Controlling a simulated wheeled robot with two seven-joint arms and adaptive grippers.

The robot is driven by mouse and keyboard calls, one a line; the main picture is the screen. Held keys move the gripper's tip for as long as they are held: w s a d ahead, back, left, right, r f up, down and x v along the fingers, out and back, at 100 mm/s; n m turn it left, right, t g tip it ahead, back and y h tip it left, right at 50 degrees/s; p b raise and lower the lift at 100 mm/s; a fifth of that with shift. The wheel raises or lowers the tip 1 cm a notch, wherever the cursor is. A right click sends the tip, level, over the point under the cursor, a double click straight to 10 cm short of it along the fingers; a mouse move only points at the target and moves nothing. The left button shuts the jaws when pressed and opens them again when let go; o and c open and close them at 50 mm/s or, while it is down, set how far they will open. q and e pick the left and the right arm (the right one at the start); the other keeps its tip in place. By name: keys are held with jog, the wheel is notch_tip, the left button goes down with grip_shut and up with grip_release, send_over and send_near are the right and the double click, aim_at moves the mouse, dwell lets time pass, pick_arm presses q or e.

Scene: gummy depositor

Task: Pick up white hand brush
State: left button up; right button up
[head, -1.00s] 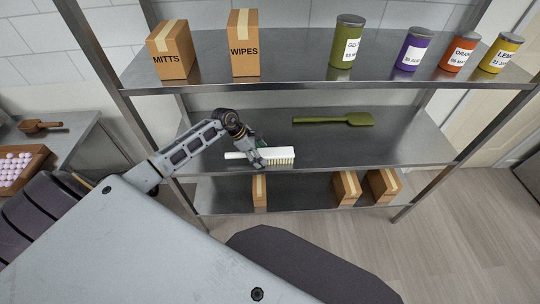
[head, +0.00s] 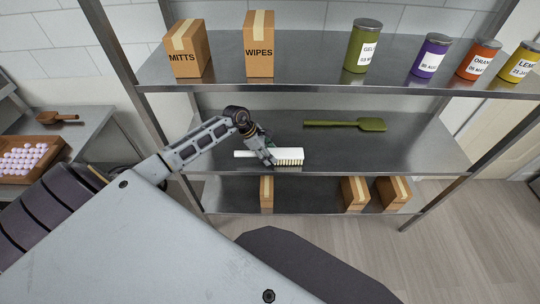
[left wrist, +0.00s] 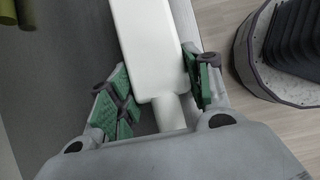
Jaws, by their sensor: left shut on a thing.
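The white hand brush (head: 290,154) is at the front of the middle shelf, its handle to the left and its pale bristles facing down at the right. My left gripper (head: 269,158) is shut on the brush near where the handle meets the head. In the left wrist view the white brush (left wrist: 150,50) runs between the green-padded fingers of the gripper (left wrist: 164,95). Whether the brush is clear of the shelf I cannot tell. My right gripper is not in view.
A green spatula (head: 345,125) lies farther back on the middle shelf (head: 400,150). The top shelf holds a MITTS box (head: 188,52), a WIPES box (head: 259,45) and several labelled cans. Small boxes (head: 355,192) stand below. A tray of pink pieces (head: 28,158) is at left.

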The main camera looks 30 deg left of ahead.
pick_arm(q)
jog(key=shift+r, duration=1.4)
jog(key=w+d, duration=0.3)
jog(key=d, duration=0.1)
jog(key=w+d+b, duration=0.1)
jog(key=w+d, duration=0.2)
jog(key=d, duration=0.2)
jog(key=w+d+b, duration=0.1)
jog(key=w+d, duration=0.2)
jog(key=d, duration=0.2)
jog(key=shift+d, duration=0.25)
jog(key=shift+w+d, duration=0.2)
jog(key=shift+d, duration=0.25)
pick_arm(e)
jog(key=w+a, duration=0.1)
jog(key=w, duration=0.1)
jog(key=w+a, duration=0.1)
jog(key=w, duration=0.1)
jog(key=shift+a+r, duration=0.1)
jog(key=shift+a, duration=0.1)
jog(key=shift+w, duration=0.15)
pick_arm(q)
jog(key=o, duration=0.6)
jog(key=shift+c, duration=0.2)
jog(key=c, duration=0.3)
jog(key=shift+c, duration=0.2)
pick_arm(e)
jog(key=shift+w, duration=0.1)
